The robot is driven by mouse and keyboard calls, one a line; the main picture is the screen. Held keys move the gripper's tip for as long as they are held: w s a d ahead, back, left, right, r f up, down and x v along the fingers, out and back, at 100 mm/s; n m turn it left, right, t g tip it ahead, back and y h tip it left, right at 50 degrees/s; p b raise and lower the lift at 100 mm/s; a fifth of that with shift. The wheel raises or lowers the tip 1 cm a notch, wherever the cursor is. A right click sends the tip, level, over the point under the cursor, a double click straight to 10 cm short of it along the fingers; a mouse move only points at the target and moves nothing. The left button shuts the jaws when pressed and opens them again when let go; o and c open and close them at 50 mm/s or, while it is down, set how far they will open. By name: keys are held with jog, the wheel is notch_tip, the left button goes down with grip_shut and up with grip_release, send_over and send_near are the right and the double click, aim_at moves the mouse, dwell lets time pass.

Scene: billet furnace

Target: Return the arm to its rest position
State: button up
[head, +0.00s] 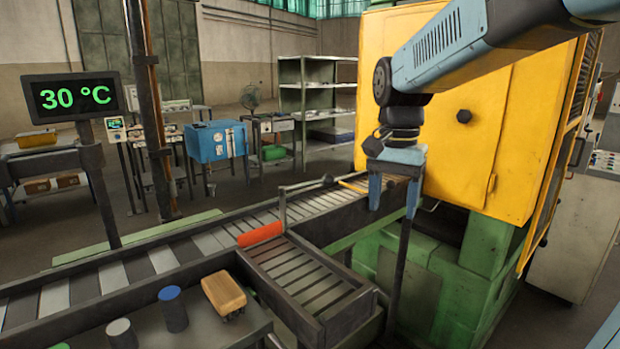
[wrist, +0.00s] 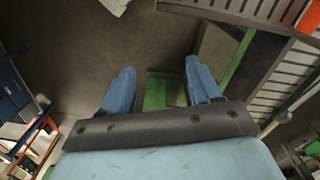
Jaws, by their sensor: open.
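My gripper (head: 394,190) hangs from my blue arm at the right of the head view, fingers pointing down. It is in front of the yellow furnace cabinet (head: 450,130), beside the far end of the conveyor. In the wrist view my gripper (wrist: 160,85) shows two blue fingers spread apart with nothing between them. Floor and a green base part show below the fingers.
A roller conveyor (head: 165,260) runs across the front, with an orange-red billet (head: 260,234) near its side branch (head: 305,280). A display (head: 74,97) reads 30 °C.

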jog(key=s+d+f+n+t, duration=0.1)
jog(key=s+d+n+t, duration=0.5)
jog(key=s, duration=0.5)
jog(key=shift+s+d+f+n, duration=0.2)
jog(key=shift+d+f+n, duration=0.1)
jog(key=shift+d, duration=0.55)
